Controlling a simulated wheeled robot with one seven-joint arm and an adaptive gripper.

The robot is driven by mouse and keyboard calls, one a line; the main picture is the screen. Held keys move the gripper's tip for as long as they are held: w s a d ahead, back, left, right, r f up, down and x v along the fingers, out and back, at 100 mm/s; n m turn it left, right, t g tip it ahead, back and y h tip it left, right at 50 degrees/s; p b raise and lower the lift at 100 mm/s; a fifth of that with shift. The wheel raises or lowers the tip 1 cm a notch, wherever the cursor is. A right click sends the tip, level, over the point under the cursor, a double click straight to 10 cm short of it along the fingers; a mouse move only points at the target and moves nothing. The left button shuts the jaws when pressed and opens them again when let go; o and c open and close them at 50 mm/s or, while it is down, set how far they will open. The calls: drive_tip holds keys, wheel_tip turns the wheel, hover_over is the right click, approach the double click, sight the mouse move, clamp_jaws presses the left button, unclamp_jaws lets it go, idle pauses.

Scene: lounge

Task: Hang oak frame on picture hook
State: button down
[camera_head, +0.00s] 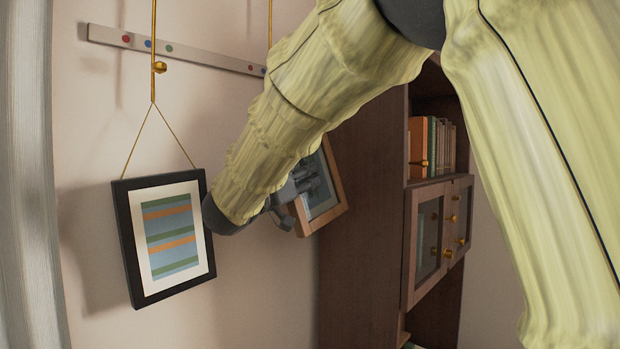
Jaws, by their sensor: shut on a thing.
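The oak frame (332,207) is a light wooden picture frame, tilted, in the middle of the head view. My gripper (303,190) is shut on its left side, and my arm hides much of its upper left. A black frame (128,245) with a striped picture hangs from this rod by a cord.
A grey wall rail (200,59) with coloured dots runs behind the rods. A dark wooden cabinet (365,240) with several books (432,145) and brass-knobbed doors stands at the right, close behind the oak frame. Bare wall lies below the black frame.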

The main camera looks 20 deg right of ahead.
drive_tip(key=shift+w+a+f, duration=0.25)
drive_tip(key=shift+w+a, duration=0.2)
drive_tip(key=shift+w, duration=0.2)
drive_tip(key=shift+w+a+f, duration=0.25)
drive_tip(key=shift+w+a, duration=0.2)
drive_tip(key=shift+w, duration=0.2)
drive_tip(key=shift+f+p, duration=0.1)
drive_tip(key=shift+p, duration=0.2)
drive_tip(key=c, duration=1.2)
unclamp_jaws()
drive_tip(key=shift+o, duration=0.2)
drive_tip(key=shift+f, duration=0.1)
drive_tip(key=shift+a, duration=0.1)
